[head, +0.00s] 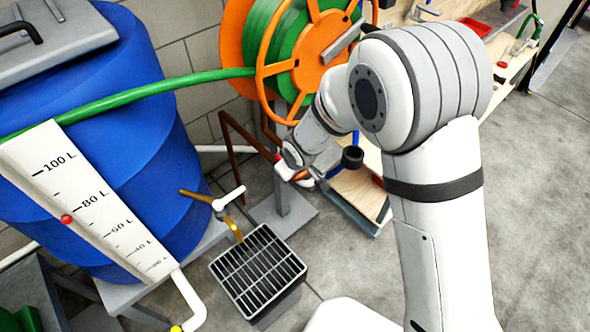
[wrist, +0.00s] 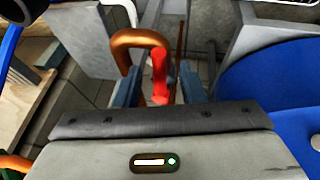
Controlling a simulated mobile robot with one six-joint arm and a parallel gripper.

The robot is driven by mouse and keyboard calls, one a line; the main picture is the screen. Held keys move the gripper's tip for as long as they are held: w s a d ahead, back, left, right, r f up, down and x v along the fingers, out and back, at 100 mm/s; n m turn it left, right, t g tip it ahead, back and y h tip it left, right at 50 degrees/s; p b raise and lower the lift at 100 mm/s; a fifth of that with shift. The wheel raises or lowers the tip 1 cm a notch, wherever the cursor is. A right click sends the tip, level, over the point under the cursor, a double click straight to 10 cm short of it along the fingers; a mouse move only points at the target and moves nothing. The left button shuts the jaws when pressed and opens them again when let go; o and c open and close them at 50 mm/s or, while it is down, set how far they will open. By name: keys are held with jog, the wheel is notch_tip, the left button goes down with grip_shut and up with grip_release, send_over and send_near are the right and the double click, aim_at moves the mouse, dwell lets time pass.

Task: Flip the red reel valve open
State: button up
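The red valve lever (wrist: 160,74) stands upright in the wrist view, beside a bent copper pipe (wrist: 138,38). My gripper (wrist: 157,84) has its two blue-grey fingers on either side of the lever, with visible gaps, so it looks open and not clamped on it. In the head view my gripper (head: 290,166) is low behind my arm, by the copper pipe (head: 240,131) below the hose reel. The lever is mostly hidden there. The orange reel (head: 318,52) carries green hose (head: 262,38).
A blue water tank (head: 150,130) with a litre scale (head: 95,205) stands at left. A white-handled brass tap (head: 229,199) sits above a grated drain (head: 258,272). A wooden shelf (head: 358,196) lies behind my arm. Concrete floor is clear at right.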

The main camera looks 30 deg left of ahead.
jog(key=shift+r, duration=0.35)
jog(key=p+v, duration=0.1)
jog(key=v, duration=0.6)
jog(key=shift+d+p, duration=0.2)
jog(key=shift+p, duration=0.1)
jog(key=w+d+r+m+h+p, duration=0.1)
jog(key=w+d+r+m, duration=0.1)
jog(key=d+r, duration=0.45)
jog(key=w+d+r+m+h+p, duration=0.1)
jog(key=w+d+r+m, duration=0.15)
jog(key=d, duration=0.65)
jog(key=w+d+r+m+p, duration=0.1)
jog(key=d+r+m, duration=0.2)
jog(key=d+r, duration=0.4)
jog(key=s+d+r+m+h+p, duration=0.1)
jog(key=s+d+r+m, duration=0.2)
jog(key=s+d, duration=0.3)
jog(key=s+d+r+m+p, duration=0.2)
jog(key=s+d+r+m, duration=0.2)
jog(key=d, duration=1)
jog(key=s+m, duration=0.1)
jog(key=s, duration=0.1)
jog(key=shift+s+d+r+g+h, duration=0.15)
jog(key=shift+s+d+g+h, duration=0.15)
jog(key=shift+h, duration=0.1)
